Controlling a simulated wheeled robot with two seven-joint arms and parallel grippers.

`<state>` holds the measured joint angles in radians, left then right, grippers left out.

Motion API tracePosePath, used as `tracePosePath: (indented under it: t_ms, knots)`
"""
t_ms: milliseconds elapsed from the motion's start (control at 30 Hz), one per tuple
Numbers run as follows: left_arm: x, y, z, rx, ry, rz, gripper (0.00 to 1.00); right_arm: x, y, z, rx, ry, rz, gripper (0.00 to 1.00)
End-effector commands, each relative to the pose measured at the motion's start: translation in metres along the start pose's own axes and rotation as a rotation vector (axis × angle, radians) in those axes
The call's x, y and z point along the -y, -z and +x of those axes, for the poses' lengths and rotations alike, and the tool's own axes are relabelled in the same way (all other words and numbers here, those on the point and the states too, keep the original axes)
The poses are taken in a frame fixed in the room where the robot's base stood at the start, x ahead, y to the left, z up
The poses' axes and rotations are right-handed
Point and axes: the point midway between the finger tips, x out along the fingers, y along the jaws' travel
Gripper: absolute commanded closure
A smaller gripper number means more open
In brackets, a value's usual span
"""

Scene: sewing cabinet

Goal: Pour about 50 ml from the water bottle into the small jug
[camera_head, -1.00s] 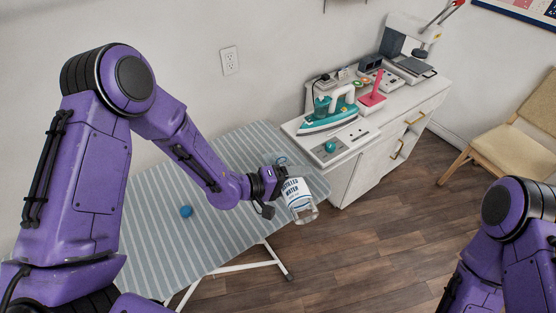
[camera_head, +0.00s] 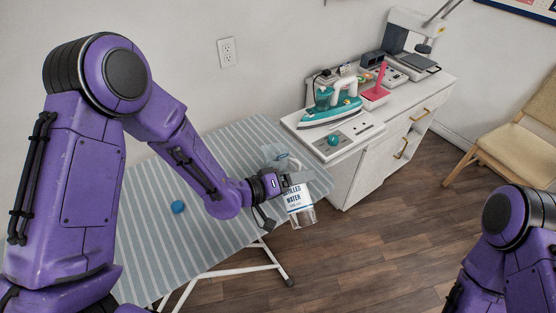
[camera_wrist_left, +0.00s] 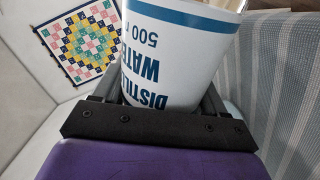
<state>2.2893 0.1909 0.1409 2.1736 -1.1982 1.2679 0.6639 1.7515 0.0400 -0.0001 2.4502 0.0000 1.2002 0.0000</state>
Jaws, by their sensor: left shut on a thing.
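The water bottle (camera_head: 297,198) is clear with a white label reading "…TILLED WATER". My left gripper (camera_head: 284,183) is shut on it, above the right edge of the striped ironing board. The clear base of the bottle points down and a little right. In the left wrist view the bottle (camera_wrist_left: 175,55) fills the upper middle, with its label lettering upside down. A pale translucent shape with some blue shows just above the gripper in the head view; I cannot tell whether it is the bottle's top or the small jug. My right gripper is out of view.
A white cabinet (camera_head: 348,180) stands behind on the right, with a teal iron (camera_head: 330,108) and a teal knob-like object (camera_head: 333,139) on top. A chair (camera_head: 520,150) stands at the right. The floor between is clear.

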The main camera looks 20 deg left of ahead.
Motion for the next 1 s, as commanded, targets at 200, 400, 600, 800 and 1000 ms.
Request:
tracePosePath:
  t_ms: [200, 400, 600, 800, 1000]
  knots:
    - [-0.0172, 0.0125, -0.0048, -0.018, 0.0, 0.066, 0.79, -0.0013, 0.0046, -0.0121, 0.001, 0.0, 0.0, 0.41]
    - [-0.0165, 0.0123, -0.0045, -0.019, 0.0, 0.072, 0.79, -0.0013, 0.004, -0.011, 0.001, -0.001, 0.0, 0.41]
    - [-0.0164, 0.0122, -0.0044, -0.019, 0.0, 0.071, 0.79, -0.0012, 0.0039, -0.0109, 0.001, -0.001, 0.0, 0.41]
    - [-0.0164, 0.0122, -0.0044, -0.019, 0.0, 0.07, 0.79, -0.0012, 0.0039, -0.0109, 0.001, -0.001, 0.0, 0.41]
    - [-0.0164, 0.0122, -0.0044, -0.019, 0.0, 0.07, 0.79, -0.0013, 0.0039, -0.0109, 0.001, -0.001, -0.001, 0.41]
